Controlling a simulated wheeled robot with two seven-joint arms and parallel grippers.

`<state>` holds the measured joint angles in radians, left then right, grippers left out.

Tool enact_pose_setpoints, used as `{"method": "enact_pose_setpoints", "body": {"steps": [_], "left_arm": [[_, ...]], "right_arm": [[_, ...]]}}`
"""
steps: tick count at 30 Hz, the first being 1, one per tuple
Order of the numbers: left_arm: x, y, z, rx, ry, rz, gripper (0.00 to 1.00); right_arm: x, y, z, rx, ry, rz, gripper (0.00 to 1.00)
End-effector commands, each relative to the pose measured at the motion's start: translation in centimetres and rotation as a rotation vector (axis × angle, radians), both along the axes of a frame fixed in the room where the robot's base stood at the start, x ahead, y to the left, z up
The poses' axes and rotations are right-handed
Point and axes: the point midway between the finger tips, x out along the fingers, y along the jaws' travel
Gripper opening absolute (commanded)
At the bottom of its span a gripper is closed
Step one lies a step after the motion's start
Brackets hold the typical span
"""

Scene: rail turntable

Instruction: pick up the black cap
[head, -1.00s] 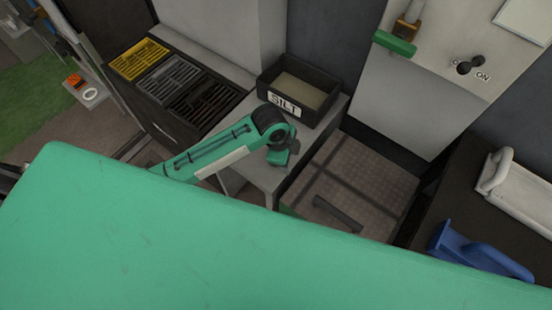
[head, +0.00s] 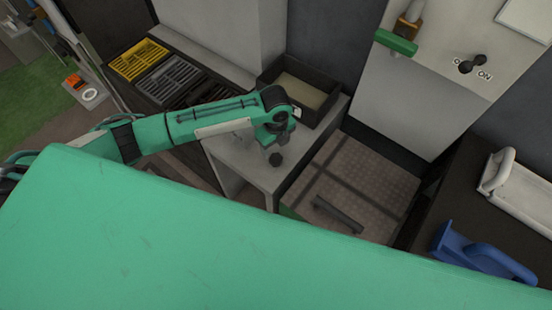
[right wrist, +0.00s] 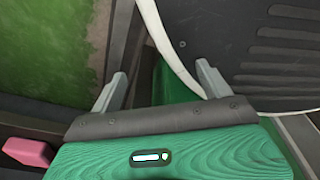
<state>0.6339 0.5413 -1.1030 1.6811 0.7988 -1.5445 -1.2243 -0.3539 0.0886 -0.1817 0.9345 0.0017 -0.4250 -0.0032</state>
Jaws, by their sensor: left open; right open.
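A small dark cap (head: 276,159) lies on the grey bench top (head: 237,160), near the bench's front right part. My left gripper (head: 267,141) points down just above and behind the cap in the head view. Its jaws are small and partly hidden by the wrist; it is open and a small gap shows between it and the cap. My right gripper (right wrist: 160,86) is open and empty in the right wrist view, with its two grey fingers far apart. The cap is not in that view.
An open black bin (head: 318,84) stands on the bench behind the left wrist. Yellow, grey and black grates (head: 138,59) lie to the left. A dark bar (head: 338,214) lies on the floor plate. A blue handled tool (head: 480,255) sits at right.

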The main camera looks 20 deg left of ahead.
Motion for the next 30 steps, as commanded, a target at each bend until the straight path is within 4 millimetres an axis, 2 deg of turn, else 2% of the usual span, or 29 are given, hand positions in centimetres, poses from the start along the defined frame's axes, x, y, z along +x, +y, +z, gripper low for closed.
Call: {"method": "enact_pose_setpoints", "body": {"steps": [8,15,24,25,30], "left_arm": [[-0.2,-0.1,-2.3,0.001,0.003,0.0,0.62],[-0.3,-0.1,-5.8,0.001,0.001,0.001,0.62],[-0.3,-0.1,-6.5,0.0,-0.001,0.0,0.62],[-0.3,-0.1,-6.5,0.0,-0.001,0.0,0.6],[-0.3,-0.1,-6.5,0.0,-0.001,0.0,0.26]], "right_arm": [[1.0,-0.2,0.2,-0.002,-0.012,0.001,0.8],[0.8,-0.6,0.1,-0.007,-0.008,0.001,0.8],[-0.4,-0.6,-0.1,-0.008,0.008,0.002,0.8],[-0.4,-0.6,-0.1,-0.008,0.008,0.002,0.8],[-0.6,-0.5,0.0,-0.006,0.008,0.002,0.8]]}}
